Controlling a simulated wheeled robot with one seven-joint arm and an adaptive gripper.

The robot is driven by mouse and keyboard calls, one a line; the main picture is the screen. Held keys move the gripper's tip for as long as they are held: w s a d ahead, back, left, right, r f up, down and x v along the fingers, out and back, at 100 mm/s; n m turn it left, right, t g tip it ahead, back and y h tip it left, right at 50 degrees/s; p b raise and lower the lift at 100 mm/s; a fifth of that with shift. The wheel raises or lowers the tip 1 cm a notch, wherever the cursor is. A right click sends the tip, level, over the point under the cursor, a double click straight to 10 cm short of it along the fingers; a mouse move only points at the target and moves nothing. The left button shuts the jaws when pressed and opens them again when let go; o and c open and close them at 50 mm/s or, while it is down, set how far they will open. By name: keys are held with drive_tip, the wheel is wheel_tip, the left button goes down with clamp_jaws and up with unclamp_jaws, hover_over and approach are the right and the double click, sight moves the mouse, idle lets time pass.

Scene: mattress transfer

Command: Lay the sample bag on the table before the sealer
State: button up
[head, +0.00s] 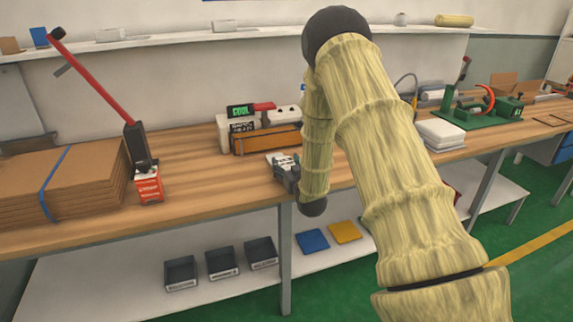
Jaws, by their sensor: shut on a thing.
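The sealer (265,139) stands on the wooden table (205,160), with an orange front and a small sign reading COOL on top. My gripper (279,163) is low over the table's front part, just in front of the sealer. It is shut on the sample bag (274,157), of which only a small pale part shows at the fingers. The rest of the bag is hidden by my gripper and arm. I cannot tell whether the bag touches the tabletop.
White folded stacks (440,134) and a green machine (482,108) are at right. Bare tabletop lies left of the sealer. Bins (221,262) sit on the lower shelf.

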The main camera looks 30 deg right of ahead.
drive_tip(key=shift+f+b, duration=0.4)
drive_tip(key=shift+f, duration=0.25)
idle(0.4)
drive_tip(key=o, duration=1.2)
drive_tip(key=shift+c, duration=0.2)
drive_tip(key=shift+s, duration=0.1)
drive_tip(key=v, duration=1.1)
drive_tip(key=shift+s+a, duration=0.2)
drive_tip(key=shift+s, duration=0.2)
